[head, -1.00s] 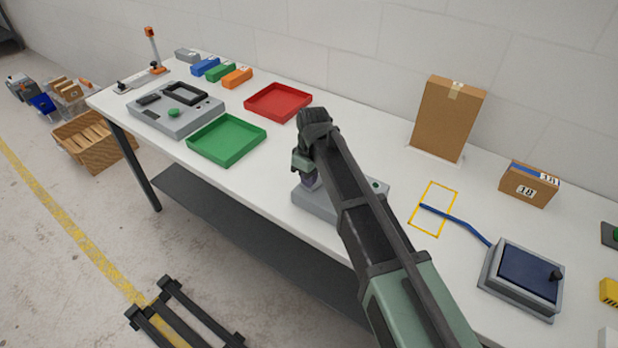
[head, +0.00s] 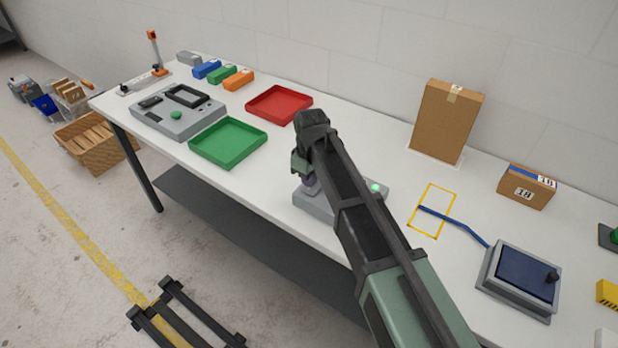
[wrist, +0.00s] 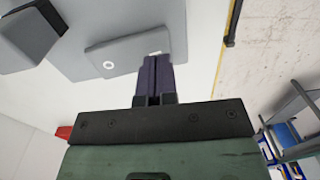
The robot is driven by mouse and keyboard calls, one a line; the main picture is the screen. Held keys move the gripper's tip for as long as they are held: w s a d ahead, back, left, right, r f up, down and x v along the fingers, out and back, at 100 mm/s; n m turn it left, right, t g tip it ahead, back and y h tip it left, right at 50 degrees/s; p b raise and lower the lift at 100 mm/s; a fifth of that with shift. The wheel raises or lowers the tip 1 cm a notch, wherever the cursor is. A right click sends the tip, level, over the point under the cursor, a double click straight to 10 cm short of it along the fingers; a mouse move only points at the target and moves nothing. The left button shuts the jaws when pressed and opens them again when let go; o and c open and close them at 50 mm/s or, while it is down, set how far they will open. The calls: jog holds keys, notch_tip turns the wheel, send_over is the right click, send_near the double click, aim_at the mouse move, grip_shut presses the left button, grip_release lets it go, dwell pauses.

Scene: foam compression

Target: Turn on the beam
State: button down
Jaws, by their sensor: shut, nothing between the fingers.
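A grey box-shaped device (head: 318,207) stands at the table's front edge, partly hidden behind my arm. A small light (head: 376,188) on its right part glows green. My gripper (head: 309,184) is shut and empty, pointing down at the device's left part. In the wrist view, its dark purple fingers (wrist: 155,62) reach over a raised grey panel (wrist: 118,52) that carries a white ring mark (wrist: 108,65) and a small white patch at the fingertips. I cannot tell whether the tips touch the panel. A darker grey block (wrist: 32,35) sits on the device at upper left.
A green tray (head: 228,158) and a red tray (head: 306,117) lie to the left. A tall cardboard box (head: 446,122), a yellow outline (head: 424,235) with a blue cable and a dark-screened unit (head: 520,280) are to the right. Bare tabletop lies around the device.

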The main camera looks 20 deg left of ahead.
notch_tip(320, 180, up, 14)
jog(key=s+p, duration=0.1)
jog(key=p, duration=1.3)
jog(key=shift+s+a, duration=0.2)
jog(key=shift+a, duration=0.05)
jog(key=s+d+m, duration=0.3)
jog(key=d+m, duration=0.1)
jog(key=d, duration=0.8)
jog(key=s+d+f+m+b, duration=0.1)
jog(key=s+d+m, duration=0.3)
jog(key=d, duration=0.7)
jog(key=s+d+m, duration=0.4)
jog(key=d+m, duration=0.2)
jog(key=d, duration=0.6)
jog(key=shift+d+f, duration=0.3)
